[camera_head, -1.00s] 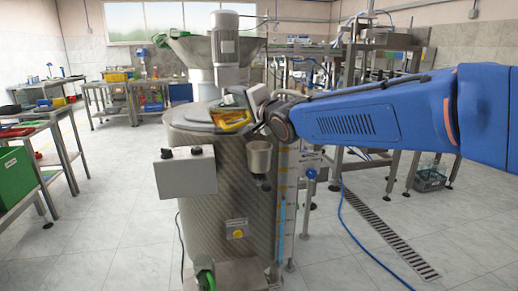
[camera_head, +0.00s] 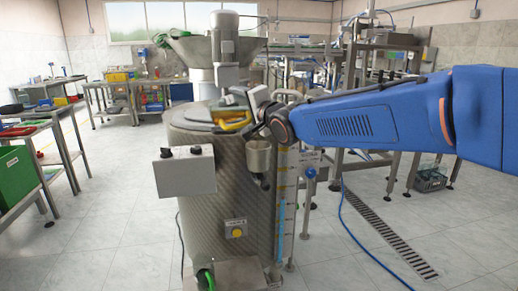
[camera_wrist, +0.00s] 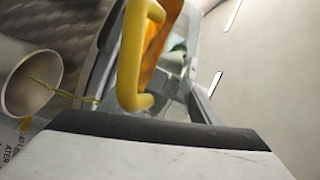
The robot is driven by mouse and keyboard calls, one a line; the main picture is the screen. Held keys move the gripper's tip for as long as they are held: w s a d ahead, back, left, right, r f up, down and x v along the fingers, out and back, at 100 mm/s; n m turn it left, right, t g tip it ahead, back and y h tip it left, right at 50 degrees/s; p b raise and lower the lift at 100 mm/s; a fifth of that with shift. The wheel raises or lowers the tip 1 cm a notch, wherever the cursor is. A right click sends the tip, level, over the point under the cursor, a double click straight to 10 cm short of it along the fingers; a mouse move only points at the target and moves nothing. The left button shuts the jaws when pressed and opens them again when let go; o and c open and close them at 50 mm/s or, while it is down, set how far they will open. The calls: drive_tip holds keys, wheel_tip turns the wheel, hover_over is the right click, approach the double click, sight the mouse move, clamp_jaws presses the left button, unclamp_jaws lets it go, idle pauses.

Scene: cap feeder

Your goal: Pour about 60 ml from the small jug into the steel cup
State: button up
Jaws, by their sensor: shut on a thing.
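The small jug (camera_head: 232,119) is held tipped on its side above the drum, at the upper left of the steel cup in the head view. Its yellow handle (camera_wrist: 131,60) and an orange part of its body show close up in the wrist view. My gripper (camera_head: 252,101) is shut on the jug; the fingertips are partly hidden. The steel cup (camera_head: 258,155) sits upright on the front right of the drum. Its round mouth also shows in the wrist view (camera_wrist: 14,92). A thin yellow stream (camera_wrist: 52,87) runs from the jug's side into the cup's mouth. The cup's liquid level cannot be read.
The large steel drum (camera_head: 215,205) stands below, with a grey control box (camera_head: 184,172) on its front. A motor and hopper (camera_head: 223,45) rise behind the jug. A post with a blue knob (camera_head: 310,173) stands right of the drum. The floor at the right is mostly open.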

idle(0.4)
drive_tip(key=shift+d, duration=0.1)
drive_tip(key=shift+s+r, duration=0.1)
drive_tip(key=shift+r, duration=0.1)
drive_tip(key=shift+a+n, duration=0.3)
drive_tip(key=shift+a, duration=0.2)
drive_tip(key=shift+d+r+n+g, duration=0.1)
drive_tip(key=shift+r+n+g, duration=0.2)
drive_tip(key=shift+n, duration=0.1)
drive_tip(key=shift+a+r+n+g+h, duration=0.3)
drive_tip(key=shift+r+n+h, duration=0.25)
drive_tip(key=shift+n, duration=0.45)
drive_tip(key=shift+r+n+h, duration=0.25)
drive_tip(key=shift+n, duration=0.25)
